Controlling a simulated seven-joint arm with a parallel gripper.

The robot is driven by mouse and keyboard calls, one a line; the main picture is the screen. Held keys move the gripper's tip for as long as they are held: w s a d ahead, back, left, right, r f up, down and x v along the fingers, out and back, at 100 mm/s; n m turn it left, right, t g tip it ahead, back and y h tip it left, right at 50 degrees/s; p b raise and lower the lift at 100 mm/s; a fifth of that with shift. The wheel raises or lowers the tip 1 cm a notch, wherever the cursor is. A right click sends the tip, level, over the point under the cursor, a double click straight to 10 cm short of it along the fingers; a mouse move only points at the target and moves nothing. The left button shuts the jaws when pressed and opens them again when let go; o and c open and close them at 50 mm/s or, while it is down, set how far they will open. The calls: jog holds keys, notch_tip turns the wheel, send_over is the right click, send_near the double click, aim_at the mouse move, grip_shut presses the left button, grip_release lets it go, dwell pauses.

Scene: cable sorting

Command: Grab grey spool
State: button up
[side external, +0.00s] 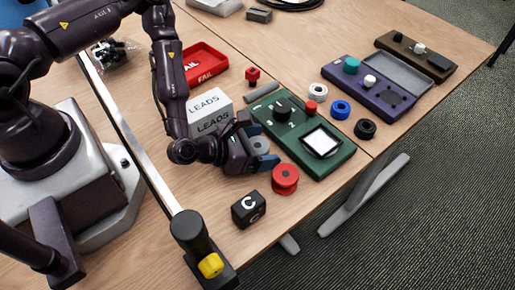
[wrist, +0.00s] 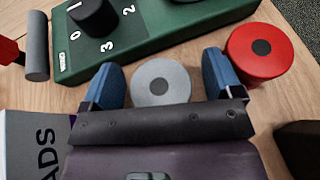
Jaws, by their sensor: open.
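The grey spool (wrist: 160,82) stands on the table with its round top and dark centre hole facing up. It lies between the two blue fingers of my gripper (wrist: 160,84) in the wrist view, with a gap visible on each side. My gripper is open around it. In the side external view the grey spool (side external: 259,144) shows partly between the fingers of my gripper (side external: 262,154), low over the table. The gripper body hides part of it.
A red spool (wrist: 260,50) stands close beside the right finger. A green device (side external: 300,135) with a knob lies just beyond. A white LEADS box (side external: 209,108) is at left, and a black C cube (side external: 248,209) is in front. A red FAIL tray (side external: 202,65) lies behind.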

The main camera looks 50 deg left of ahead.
jog(key=c, duration=1)
